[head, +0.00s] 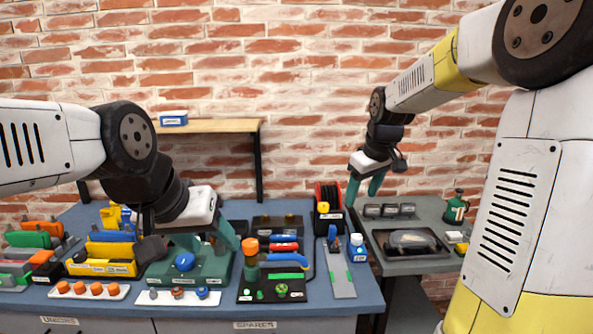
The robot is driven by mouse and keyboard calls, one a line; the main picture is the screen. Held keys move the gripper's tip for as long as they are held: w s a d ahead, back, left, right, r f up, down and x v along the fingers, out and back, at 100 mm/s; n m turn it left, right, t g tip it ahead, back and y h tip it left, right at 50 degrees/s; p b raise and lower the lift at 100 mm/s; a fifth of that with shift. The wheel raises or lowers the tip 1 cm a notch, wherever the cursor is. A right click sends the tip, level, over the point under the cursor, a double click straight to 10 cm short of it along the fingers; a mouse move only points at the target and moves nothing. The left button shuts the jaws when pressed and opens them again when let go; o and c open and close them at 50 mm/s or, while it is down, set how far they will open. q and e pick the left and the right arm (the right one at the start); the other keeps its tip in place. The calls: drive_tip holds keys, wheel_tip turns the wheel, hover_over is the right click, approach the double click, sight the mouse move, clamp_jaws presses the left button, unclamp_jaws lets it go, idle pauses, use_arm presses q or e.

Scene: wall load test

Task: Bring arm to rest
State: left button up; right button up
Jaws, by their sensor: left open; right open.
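The blue workbench (338,312) is crowded with yellow, green and orange bins, a white strip of orange knobs (90,291) and a black board with an orange-capped post (250,259). A wooden shelf (215,126) is behind. The grey table (425,216) holds a dark tray and a green bottle (455,209).

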drive_tip(key=s+a+r+m+t, duration=0.1)
drive_tip(key=s+m, duration=0.1)
drive_tip(key=s, duration=1)
drive_tip(key=s+a+r+m+t+y, duration=0.1)
drive_tip(key=s+a+m, duration=0.1)
drive_tip(key=s, duration=1)
drive_tip(key=shift+s+r+m, duration=0.15)
drive_tip(key=shift+r+m, duration=0.15)
drive_tip(key=shift+m, duration=0.4)
drive_tip(key=shift+d, duration=0.1)
idle(1.9)
